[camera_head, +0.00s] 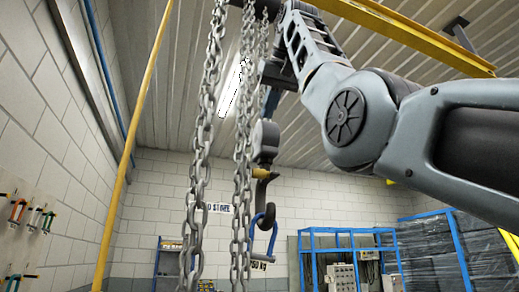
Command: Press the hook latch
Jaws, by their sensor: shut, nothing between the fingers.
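A lifting hook (263,190) hangs near the middle of the view below a grey block (265,141). A yellow piece (261,174) sits across the hook's upper part; I cannot tell whether it is the latch. A blue shackle (267,229) hangs at the hook's lower end. My arm comes in from the right and bends up and left. My gripper (273,75) appears as a dark shape at the arm's far end, above the block. It is shut with nothing held. Its fingertips are hard to make out, and I cannot tell whether it touches anything.
Heavy chains (197,170) hang left of the hook, with another strand (242,190) close beside it. A yellow post (130,150) stands at left and a yellow beam (410,33) crosses above. Blue racks (350,231) and dark wrapped stacks (435,250) stand behind at right.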

